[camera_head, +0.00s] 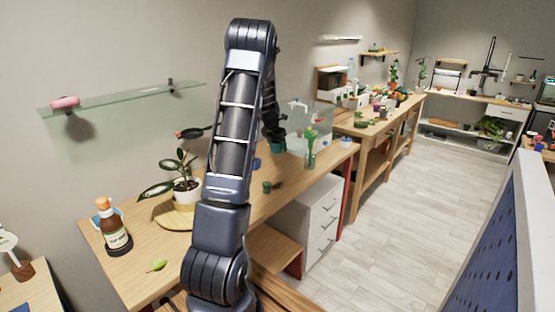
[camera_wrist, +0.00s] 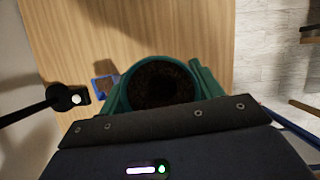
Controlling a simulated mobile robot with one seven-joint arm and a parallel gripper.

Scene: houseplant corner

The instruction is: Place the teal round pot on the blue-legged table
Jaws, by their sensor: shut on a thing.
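The teal round pot (camera_wrist: 160,82), filled with dark soil, is between the fingers of my gripper (camera_wrist: 160,90) in the wrist view. My gripper is shut on it. In the head view my gripper (camera_head: 275,138) is over the far part of a wooden desk, and a little of the teal pot (camera_head: 277,147) shows below it. The pot's underside is hidden, so I cannot tell whether it touches the desk. I cannot make out a table with clearly blue legs in either view.
The wooden desk (camera_head: 140,262) has red legs. It holds a brown bottle (camera_head: 113,232), a potted plant (camera_head: 185,188), a small green item (camera_head: 267,187) and a glass vase with a plant (camera_head: 310,150). A blue panel (camera_head: 490,255) stands at right. The floor (camera_head: 400,210) between is clear.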

